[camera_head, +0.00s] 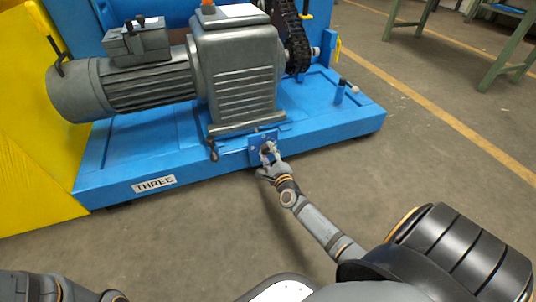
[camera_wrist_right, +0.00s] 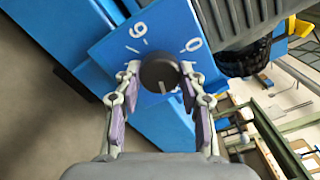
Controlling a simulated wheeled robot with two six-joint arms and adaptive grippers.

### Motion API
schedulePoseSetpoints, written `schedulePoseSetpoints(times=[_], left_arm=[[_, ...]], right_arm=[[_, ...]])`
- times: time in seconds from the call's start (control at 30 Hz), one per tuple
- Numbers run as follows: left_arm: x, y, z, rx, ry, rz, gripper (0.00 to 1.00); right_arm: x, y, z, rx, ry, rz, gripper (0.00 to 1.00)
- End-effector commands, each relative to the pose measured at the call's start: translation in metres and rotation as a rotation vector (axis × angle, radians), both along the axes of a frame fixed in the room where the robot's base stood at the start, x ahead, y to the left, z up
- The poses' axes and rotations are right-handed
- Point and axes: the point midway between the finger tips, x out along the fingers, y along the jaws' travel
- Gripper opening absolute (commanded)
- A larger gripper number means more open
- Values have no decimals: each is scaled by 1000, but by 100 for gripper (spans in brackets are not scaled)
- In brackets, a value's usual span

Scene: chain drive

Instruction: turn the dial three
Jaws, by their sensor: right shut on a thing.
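The dial is a round black knob (camera_wrist_right: 158,73) on a small blue plate (camera_wrist_right: 118,45) with white numerals and tick marks, among them a 0. A pale pointer line on the knob points toward the bottom of the wrist view. In the head view the plate (camera_head: 254,142) is fixed to the front of the blue base. My right gripper (camera_head: 267,153) is at the plate, its fingers (camera_wrist_right: 160,76) shut on the knob from both sides. My left gripper is out of view.
A grey motor with gearbox (camera_head: 237,75) stands on the blue base (camera_head: 340,118), with a chain (camera_head: 297,38) behind it. A small lever (camera_head: 212,147) hangs left of the plate. A yellow panel (camera_head: 35,130) is at the left. The floor in front is clear.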

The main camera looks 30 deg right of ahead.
Motion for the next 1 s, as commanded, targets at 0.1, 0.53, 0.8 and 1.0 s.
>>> schedulePoseSetpoints(times=[0.1, 0.53, 0.8, 1.0], left_arm=[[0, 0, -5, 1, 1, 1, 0], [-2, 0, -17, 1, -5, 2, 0], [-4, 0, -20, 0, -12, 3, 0], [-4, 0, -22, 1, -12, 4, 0]], right_arm=[[-1, 0, -3, 107, -23, 0, 8], [-1, 0, -3, 477, -113, -1, 8], [0, 1, -3, 633, -150, -1, 8], [0, 1, -2, 698, -166, -1, 8]])
